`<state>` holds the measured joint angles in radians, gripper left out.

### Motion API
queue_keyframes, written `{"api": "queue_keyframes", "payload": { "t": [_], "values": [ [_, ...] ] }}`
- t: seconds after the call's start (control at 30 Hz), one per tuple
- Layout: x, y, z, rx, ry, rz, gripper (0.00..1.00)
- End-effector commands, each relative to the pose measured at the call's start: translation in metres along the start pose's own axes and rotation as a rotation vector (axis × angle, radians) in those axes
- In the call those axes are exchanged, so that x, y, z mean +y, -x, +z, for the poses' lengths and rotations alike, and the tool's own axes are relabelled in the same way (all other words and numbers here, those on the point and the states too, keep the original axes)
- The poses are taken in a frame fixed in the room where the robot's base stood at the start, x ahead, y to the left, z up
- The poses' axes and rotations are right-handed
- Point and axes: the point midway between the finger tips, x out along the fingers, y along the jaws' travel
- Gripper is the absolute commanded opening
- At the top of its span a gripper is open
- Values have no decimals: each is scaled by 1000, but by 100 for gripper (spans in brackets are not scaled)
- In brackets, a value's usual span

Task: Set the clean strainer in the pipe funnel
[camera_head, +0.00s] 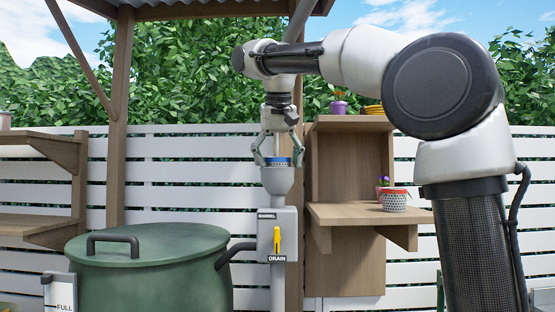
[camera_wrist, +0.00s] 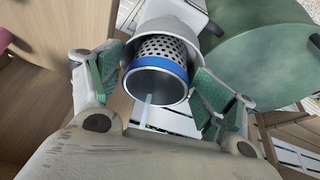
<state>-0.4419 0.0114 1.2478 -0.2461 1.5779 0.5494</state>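The strainer has a blue band (camera_head: 278,162) and stands at the mouth of the grey pipe funnel (camera_head: 277,180) in the head view. In the wrist view its perforated metal wall (camera_wrist: 162,47), blue band and dark round opening show, with the pale funnel (camera_wrist: 130,45) behind and around it. How deep it sits is hard to tell. My gripper (camera_head: 278,160) points straight down above it.
A green barrel (camera_head: 150,265) with a handled lid stands left of the pipe. A valve box with a yellow lever (camera_head: 277,240) sits below the funnel. A wooden post is close behind the pipe.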

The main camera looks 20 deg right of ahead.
Motion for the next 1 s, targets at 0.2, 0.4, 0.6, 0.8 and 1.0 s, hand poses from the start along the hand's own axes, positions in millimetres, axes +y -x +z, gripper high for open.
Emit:
{"api": "queue_keyframes", "payload": {
  "t": [0.2,0.4,0.6,0.8,1.0],
  "values": [
    [0,10,-6,6,-2,-2,76],
    [0,49,-6,9,-2,-4,76],
    [0,79,-6,8,-1,-3,76],
    [1,88,-5,7,-2,-2,76],
    [1,88,-5,7,-2,-1,76]
  ]
}}
